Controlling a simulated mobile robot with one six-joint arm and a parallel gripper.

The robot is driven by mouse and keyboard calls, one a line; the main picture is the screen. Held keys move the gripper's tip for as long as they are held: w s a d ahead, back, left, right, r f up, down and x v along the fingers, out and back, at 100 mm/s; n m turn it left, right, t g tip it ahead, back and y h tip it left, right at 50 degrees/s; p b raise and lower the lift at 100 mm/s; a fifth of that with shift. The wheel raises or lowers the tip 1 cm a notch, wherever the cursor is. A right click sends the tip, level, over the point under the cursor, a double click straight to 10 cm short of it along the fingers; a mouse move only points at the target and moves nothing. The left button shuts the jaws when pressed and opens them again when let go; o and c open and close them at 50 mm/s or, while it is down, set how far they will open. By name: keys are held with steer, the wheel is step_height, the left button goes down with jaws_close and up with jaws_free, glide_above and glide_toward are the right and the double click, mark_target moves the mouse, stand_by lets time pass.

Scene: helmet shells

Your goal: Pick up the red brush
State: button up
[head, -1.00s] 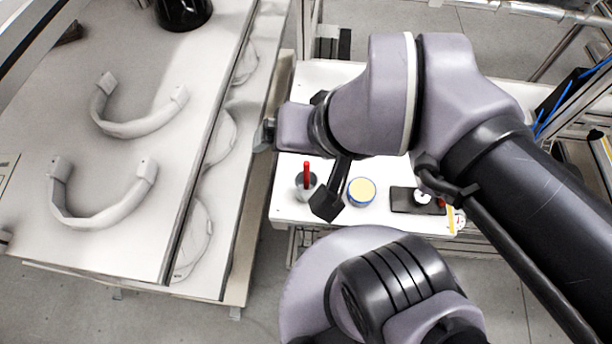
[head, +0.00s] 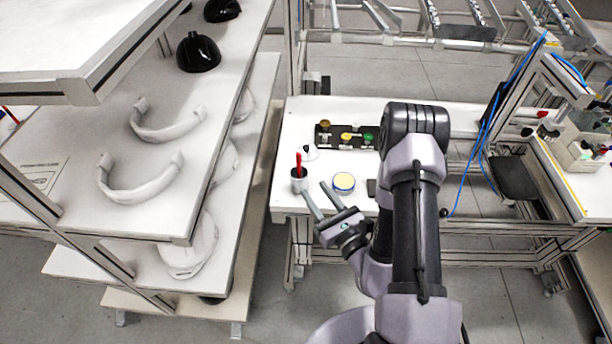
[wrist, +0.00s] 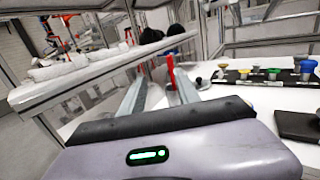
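The red brush (head: 299,162) stands upright in a small grey cup (head: 299,184) near the left end of the white table. Its red handle also shows in the wrist view (wrist: 171,72), between the two fingers and close to the right one. My gripper (head: 314,191) is open, its fingers spread and pointing toward the cup. It is just short of the cup, with its fingertips over the table's front left part. I see nothing between the fingers, and the lower part of the brush is hidden in the cup.
A shelf with white curved parts (head: 142,176) and black helmet shells (head: 198,53) is at left.

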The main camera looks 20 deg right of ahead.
mark_target(299, 171)
steer(key=w+a+f+h, duration=0.1)
steer(key=w+a+f, duration=0.1)
steer(key=w, duration=1.4)
steer(key=shift+w+f+m+p, duration=0.15)
steer(key=shift+w+m+p, duration=0.25)
steer(key=shift+p, duration=0.05)
jaws_close()
